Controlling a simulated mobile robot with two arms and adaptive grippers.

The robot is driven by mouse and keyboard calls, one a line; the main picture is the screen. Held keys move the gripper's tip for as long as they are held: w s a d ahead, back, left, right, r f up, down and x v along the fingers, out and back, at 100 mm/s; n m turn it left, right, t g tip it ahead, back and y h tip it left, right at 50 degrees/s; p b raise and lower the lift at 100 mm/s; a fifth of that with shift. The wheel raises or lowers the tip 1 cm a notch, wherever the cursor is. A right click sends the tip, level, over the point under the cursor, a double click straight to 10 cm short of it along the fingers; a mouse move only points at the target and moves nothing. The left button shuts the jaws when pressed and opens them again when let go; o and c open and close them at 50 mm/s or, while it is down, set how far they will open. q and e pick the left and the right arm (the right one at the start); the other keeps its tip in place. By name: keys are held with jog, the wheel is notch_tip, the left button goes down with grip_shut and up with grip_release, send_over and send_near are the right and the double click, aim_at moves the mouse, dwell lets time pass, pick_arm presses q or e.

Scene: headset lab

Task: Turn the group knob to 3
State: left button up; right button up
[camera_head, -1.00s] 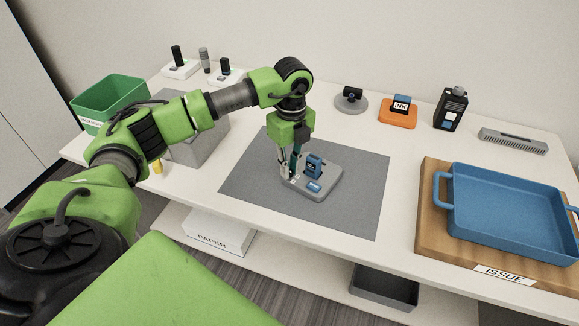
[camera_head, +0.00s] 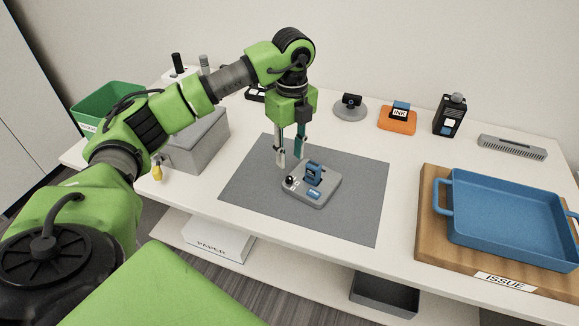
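A small grey device (camera_head: 322,199) lies on the dark grey mat. It bears an upright blue part (camera_head: 315,173), a blue label at its front and a small black knob (camera_head: 290,181) with white marks at its left. The knob's setting is too small to read. My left gripper (camera_head: 289,161) points down above the mat, behind and above the knob, clear of the device. Its two fingers are apart with nothing between them. My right gripper is out of view.
The mat (camera_head: 250,190) has free room around the device. A blue tray (camera_head: 515,215) on a wooden board (camera_head: 428,230) stands at the right. An ink pad (camera_head: 398,117), a black bottle (camera_head: 450,115) and a round stand (camera_head: 350,107) are at the back. A grey box (camera_head: 197,143) is at the left.

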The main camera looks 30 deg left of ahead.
pick_arm(q)
jog(key=shift+r, duration=2.4)
